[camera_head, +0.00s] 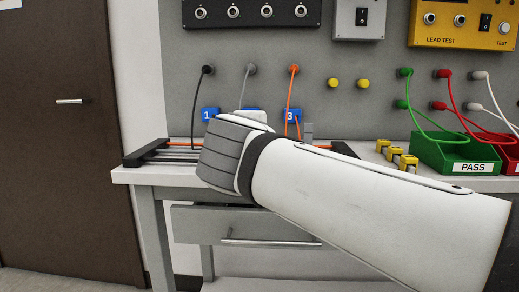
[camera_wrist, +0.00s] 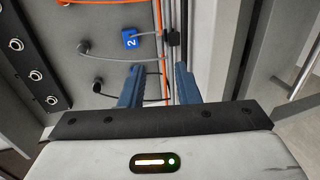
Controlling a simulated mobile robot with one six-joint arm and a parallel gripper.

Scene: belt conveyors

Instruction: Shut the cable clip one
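Clip one is not visible; only its blue label 1 (camera_head: 208,114) shows on the grey back panel in the head view, and my wrist covers the area below and beside it. The black cable (camera_head: 196,105) hangs from its plug past label 1. In the wrist view my gripper (camera_wrist: 158,68) has its two blue fingers apart. The black cable (camera_wrist: 120,95) runs from its plug to the space between the fingers. The label 2 (camera_wrist: 130,39) and a dark clip (camera_wrist: 172,38) lie beyond the fingertips. I cannot tell whether the fingers touch anything. The head view hides the fingers.
A rack with black ends (camera_head: 147,152) and orange cable lies on the white bench (camera_head: 140,177). Label 3 (camera_head: 293,115) with an orange cable is right of my wrist. Yellow blocks (camera_head: 397,157) and a green PASS bin (camera_head: 452,152) stand further right.

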